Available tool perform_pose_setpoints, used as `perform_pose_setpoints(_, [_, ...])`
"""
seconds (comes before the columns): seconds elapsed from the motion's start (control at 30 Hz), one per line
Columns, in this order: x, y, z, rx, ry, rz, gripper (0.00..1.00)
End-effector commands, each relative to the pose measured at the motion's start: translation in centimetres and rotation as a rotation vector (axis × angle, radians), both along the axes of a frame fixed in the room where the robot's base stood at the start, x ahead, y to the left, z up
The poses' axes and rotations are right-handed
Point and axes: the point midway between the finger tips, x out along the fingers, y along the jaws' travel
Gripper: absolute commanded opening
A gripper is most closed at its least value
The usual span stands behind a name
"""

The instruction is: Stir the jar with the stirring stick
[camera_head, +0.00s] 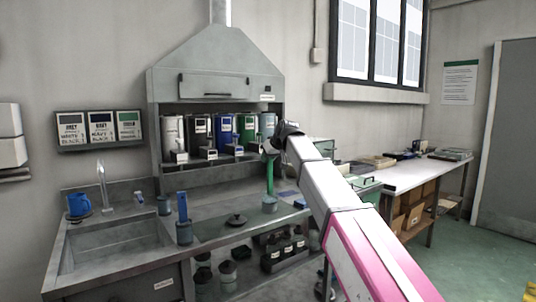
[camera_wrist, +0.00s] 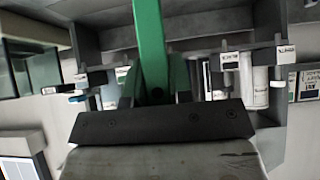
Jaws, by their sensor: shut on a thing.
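A green stirring stick (camera_head: 270,176) hangs near upright from my gripper (camera_head: 270,149), which is shut on its upper end. The stick also shows in the wrist view (camera_wrist: 150,45), running up from the jaws (camera_wrist: 154,92). In the head view its lower end meets the mouth of a small grey jar (camera_head: 270,205) on the counter. The tip is hidden, and I cannot tell how deep it sits. A second grey jar (camera_head: 184,235) stands to the left with a blue stick (camera_head: 182,207) upright in it.
A dark round lid (camera_head: 236,220) lies on the counter between the jars. A sink (camera_head: 120,245) and blue jug (camera_head: 79,204) are at left. Several coloured dispensers (camera_head: 222,131) line the hood behind. A white side table (camera_head: 405,176) stands right.

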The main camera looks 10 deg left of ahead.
Motion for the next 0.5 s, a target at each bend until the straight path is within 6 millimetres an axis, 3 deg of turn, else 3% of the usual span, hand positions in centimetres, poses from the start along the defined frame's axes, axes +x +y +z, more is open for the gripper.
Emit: perform_pose_setpoints(0.5, [-0.1, 0.0, -3.6, 0.000, -0.001, 0.001, 0.00])
